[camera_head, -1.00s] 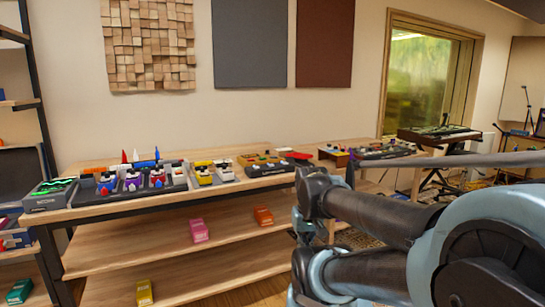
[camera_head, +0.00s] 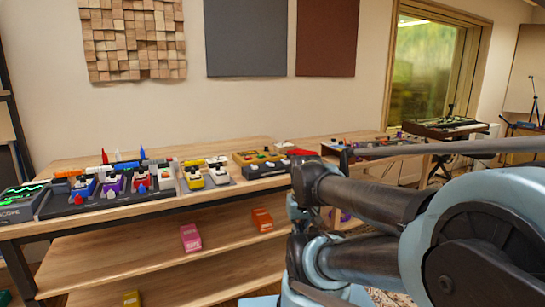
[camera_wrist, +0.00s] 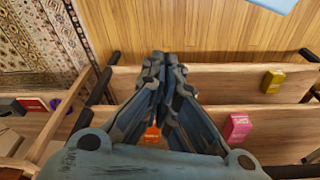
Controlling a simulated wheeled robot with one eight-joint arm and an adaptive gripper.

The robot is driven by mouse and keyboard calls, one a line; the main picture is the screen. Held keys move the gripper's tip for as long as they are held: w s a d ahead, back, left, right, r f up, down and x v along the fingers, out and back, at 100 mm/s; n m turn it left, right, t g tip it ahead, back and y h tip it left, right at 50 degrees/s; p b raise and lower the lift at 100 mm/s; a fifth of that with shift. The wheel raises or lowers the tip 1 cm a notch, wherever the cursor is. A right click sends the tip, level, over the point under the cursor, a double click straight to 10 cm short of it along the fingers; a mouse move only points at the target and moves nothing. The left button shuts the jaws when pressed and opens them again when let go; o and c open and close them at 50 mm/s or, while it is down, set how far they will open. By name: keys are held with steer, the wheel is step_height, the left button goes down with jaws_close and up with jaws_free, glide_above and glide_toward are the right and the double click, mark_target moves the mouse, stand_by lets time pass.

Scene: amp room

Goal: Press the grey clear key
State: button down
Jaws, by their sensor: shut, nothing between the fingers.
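I cannot make out the grey clear key in either view. A device with coloured buttons (camera_head: 262,162) stands on the bench top, right of the pedals, too small to read its keys. My gripper (camera_wrist: 168,56) shows in the wrist view with its fingers together and nothing between them. It is over the wooden floor in front of the shelves, apart from the devices on the bench. In the head view my arm covers the lower right and the gripper's fingers do not show.
The bench top (camera_head: 215,143) carries a pedalboard (camera_head: 110,199) and an oscilloscope (camera_head: 20,201). A keyboard on a stand (camera_head: 446,128) is at the far right. A patterned rug (camera_wrist: 42,40) lies on the floor.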

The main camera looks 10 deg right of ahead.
steer(key=r, duration=0.2)
step_height(320, 180, up, 21)
steer(key=n+t, duration=0.7)
steer(key=n, duration=0.2)
glide_above(273, 154)
steer(key=w, duration=0.2)
steer(key=shift+s+a+f, duration=0.2)
steer(key=shift+s+a, duration=0.05)
steer(key=shift+f, duration=0.1)
steer(key=shift+f, duration=4.35)
steer(key=shift+s+f, duration=0.1)
steer(key=shift+f, duration=0.75)
steer(key=shift+r, duration=0.95)
